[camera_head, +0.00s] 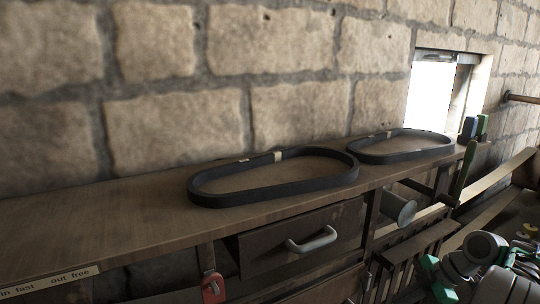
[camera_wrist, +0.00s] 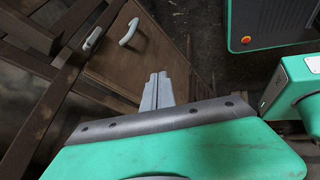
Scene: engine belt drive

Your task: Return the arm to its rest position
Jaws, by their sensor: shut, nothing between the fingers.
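My gripper (camera_wrist: 157,88) shows in the wrist view as two light grey fingers held together, with nothing between them. It points over dark floor beside the bench's wooden front and is apart from the bench. In the head view, grey and green links of my arm (camera_head: 488,258) are folded at the lower right. My gripper's fingers cannot be made out there. Part of my own green body shows at the top right of the wrist view.
Two black belts (camera_head: 275,187) (camera_head: 400,154) lie on the wooden bench (camera_head: 110,225) along the stone wall. A drawer with a grey handle (camera_head: 311,240) and a grey cylinder (camera_head: 399,208) are at its front. A red padlock-like object (camera_head: 213,289) hangs below the edge.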

